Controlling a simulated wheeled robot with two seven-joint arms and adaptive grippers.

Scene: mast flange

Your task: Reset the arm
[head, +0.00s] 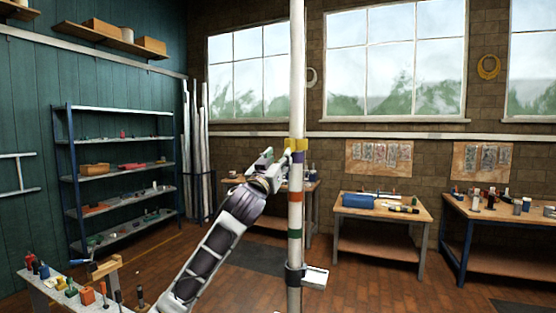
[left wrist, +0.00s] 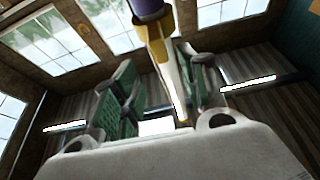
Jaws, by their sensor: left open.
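My left gripper (head: 272,160) is raised at the left side of the upright white mast (head: 297,80), close to its yellow flange (head: 296,145). In the left wrist view my left gripper (left wrist: 160,68) is open, its green-padded fingers apart. The yellow flange (left wrist: 160,42) and mast appear between the fingers there; I cannot tell whether they touch. Below the flange the mast has purple, orange (head: 295,197) and green bands. My right gripper is not in view.
A dark clamp with a white bracket (head: 314,277) sits low on the mast. A shelf rack (head: 120,175) stands at left. A tool-covered bench (head: 75,290) is at the lower left. Workbenches (head: 383,207) line the back wall under windows.

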